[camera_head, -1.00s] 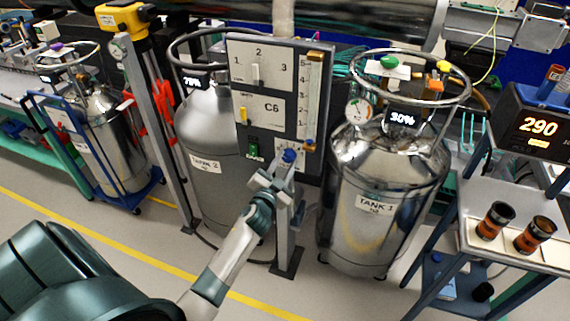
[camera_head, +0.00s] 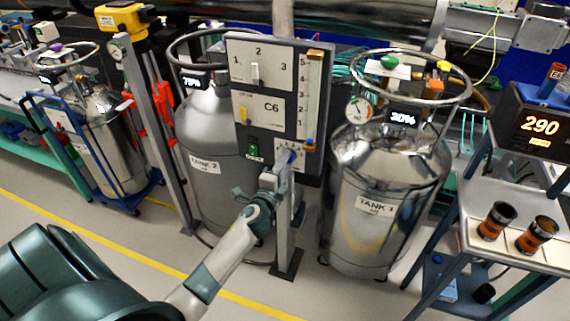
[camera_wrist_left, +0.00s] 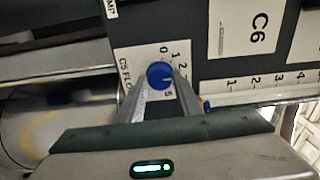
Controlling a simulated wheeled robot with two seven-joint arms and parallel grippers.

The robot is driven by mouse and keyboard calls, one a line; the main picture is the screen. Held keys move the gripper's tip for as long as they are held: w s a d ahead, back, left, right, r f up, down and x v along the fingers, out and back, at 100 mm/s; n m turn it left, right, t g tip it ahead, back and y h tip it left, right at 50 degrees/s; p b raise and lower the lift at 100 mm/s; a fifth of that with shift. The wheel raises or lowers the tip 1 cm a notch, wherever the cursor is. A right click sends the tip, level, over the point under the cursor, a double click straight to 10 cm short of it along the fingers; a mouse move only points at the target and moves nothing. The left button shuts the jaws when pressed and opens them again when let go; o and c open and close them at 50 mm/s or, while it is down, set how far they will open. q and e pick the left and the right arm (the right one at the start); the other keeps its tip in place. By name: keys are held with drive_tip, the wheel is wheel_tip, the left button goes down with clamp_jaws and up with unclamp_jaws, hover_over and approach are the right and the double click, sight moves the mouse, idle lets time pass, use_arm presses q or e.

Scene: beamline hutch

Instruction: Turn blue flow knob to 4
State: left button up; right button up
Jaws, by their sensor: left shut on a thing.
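The blue flow knob (camera_head: 291,157) is at the bottom of the grey C6 panel. In the left wrist view the blue knob (camera_wrist_left: 159,76) sits on a white dial plate marked "C5 FLO", partly covered, with small numbers from 0 round to 5. The knob's pointer is too small to read surely. My left gripper (camera_head: 286,165) reaches up to the knob from below. In the wrist view its two fingers (camera_wrist_left: 163,84) lie on either side of the knob, shut on it, and hide part of the dial. My right gripper is not in view.
Tank 2 (camera_head: 205,190) stands left, Tank 1 (camera_head: 375,225) close right. A cart (camera_head: 480,235) stands further right.

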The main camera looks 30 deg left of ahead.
use_arm(q)
drive_tip(key=m+p, duration=0.1)
drive_tip(key=m, duration=0.8)
drive_tip(key=shift+f, duration=0.1)
idle(0.3)
drive_tip(key=o, duration=1)
drive_tip(key=shift+o, duration=0.2)
drive_tip(key=shift+s, duration=0.1)
drive_tip(key=b+v, duration=0.4)
drive_tip(key=v, duration=1.3)
drive_tip(key=shift+d, duration=0.15)
